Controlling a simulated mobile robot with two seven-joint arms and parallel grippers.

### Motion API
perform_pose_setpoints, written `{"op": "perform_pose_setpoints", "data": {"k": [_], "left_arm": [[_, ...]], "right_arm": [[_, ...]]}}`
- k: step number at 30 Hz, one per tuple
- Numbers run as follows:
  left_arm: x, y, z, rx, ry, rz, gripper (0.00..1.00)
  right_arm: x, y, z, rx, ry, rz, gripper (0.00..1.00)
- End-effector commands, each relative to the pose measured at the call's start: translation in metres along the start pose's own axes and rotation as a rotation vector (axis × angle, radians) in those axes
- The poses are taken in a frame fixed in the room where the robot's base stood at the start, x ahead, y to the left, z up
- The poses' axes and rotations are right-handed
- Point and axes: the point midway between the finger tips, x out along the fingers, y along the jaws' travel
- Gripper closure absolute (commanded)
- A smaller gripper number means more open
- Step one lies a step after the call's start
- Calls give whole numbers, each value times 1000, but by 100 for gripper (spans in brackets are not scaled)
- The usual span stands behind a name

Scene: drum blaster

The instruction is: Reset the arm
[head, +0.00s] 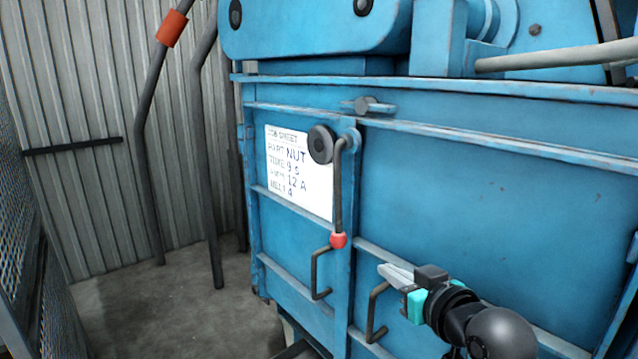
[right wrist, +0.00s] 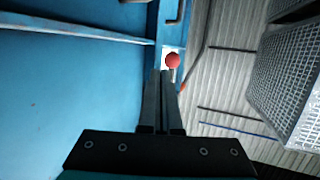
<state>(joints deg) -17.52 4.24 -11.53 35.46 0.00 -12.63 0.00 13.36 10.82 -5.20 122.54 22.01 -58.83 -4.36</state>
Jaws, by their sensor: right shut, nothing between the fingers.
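My right gripper (head: 394,273) is in front of the blue drum blaster (head: 470,200), to the right of the door latch. Its fingers are shut with nothing between them; they also show together in the right wrist view (right wrist: 160,78). A dark lever (head: 339,195) with a red knob (head: 337,241) hangs down from a black pivot on the machine's front. The red knob also shows in the right wrist view (right wrist: 172,60), beyond the fingertips and apart from them. My left gripper is not in view.
A white job sheet (head: 300,172) is fixed on the panel left of the lever. Two dark handles stick out below, one (head: 319,275) under the knob and one (head: 375,312) by my gripper. Mesh fencing (head: 22,215) stands at left. The concrete floor (head: 180,305) there is open.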

Motion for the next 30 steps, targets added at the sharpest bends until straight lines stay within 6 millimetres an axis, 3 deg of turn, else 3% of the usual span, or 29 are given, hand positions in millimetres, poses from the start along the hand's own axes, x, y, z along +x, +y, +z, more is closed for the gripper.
{"op": "perform_pose_setpoints", "data": {"k": [1, 6, 12, 18, 24, 30], "left_arm": [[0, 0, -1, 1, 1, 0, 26], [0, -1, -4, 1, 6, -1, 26], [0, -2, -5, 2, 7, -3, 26], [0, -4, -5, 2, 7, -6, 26], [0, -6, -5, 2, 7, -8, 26], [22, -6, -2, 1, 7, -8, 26]], "right_arm": [[-8, -6, 36, 9, -83, 6, 100], [-48, -21, 135, 32, -346, 39, 100], [-116, -39, 227, 60, -636, 83, 100], [-179, -53, 280, 81, -849, 119, 100], [-237, -64, 313, 101, -1025, 152, 100], [-205, -62, 375, 100, -1033, 145, 100]]}}
